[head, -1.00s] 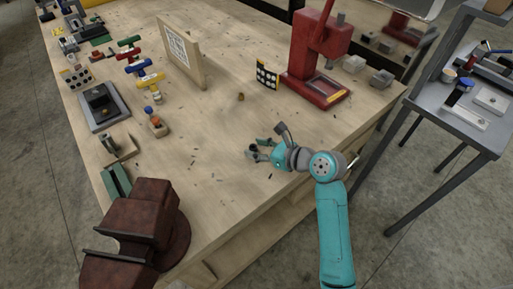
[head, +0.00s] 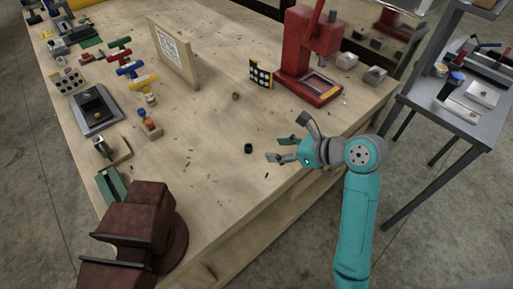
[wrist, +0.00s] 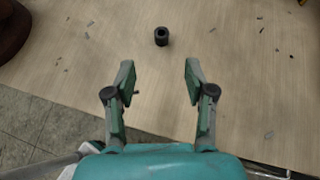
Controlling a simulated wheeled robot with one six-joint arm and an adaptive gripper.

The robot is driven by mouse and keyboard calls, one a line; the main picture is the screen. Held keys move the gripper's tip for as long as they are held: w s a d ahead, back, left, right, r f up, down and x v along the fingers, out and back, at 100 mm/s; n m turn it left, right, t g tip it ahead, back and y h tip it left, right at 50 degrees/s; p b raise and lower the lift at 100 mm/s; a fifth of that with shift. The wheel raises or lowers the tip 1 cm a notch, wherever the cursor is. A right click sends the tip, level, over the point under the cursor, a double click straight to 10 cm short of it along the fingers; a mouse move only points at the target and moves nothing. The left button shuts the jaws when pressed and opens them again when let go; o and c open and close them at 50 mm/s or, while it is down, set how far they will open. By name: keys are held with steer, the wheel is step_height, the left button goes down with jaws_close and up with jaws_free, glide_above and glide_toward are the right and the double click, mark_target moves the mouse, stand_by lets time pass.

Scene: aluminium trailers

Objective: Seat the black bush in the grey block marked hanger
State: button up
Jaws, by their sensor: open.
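The black bush (head: 248,148) stands on the wooden bench top, a short black cylinder with a hole. It also shows in the wrist view (wrist: 161,36), ahead of the fingertips and roughly midway between them. My gripper (head: 276,149) is open and empty, just right of the bush and apart from it. In the wrist view its two green-grey fingers (wrist: 160,73) are spread. Two small grey blocks, one nearer (head: 374,77) and one farther (head: 347,61), sit at the bench's back right. No hanger marking is readable, so I cannot tell which is the hanger.
A red press (head: 310,88) stands behind my gripper, with a dotted black card (head: 261,73) beside it. A dark red vise (head: 137,222) is at the front left. A wooden board (head: 173,52) stands farther back. The bench around the bush is mostly clear, with small scraps.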

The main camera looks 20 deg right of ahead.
mark_target(249, 146)
steer(key=w+a, duration=0.1)
steer(key=w+a+f+g+h, duration=0.1)
steer(key=w, duration=0.1)
steer(key=w+a+g, duration=0.1)
steer(key=w, duration=0.1)
steer(key=shift+w+f+h, duration=0.15)
steer(key=shift+h, duration=0.15)
steer(key=shift+s+x, duration=0.2)
steer(key=shift+x, duration=2.45)
steer(key=shift+s+f, duration=0.1)
steer(key=shift+f, duration=0.05)
steer(key=shift+c, duration=0.2)
jaws_close()
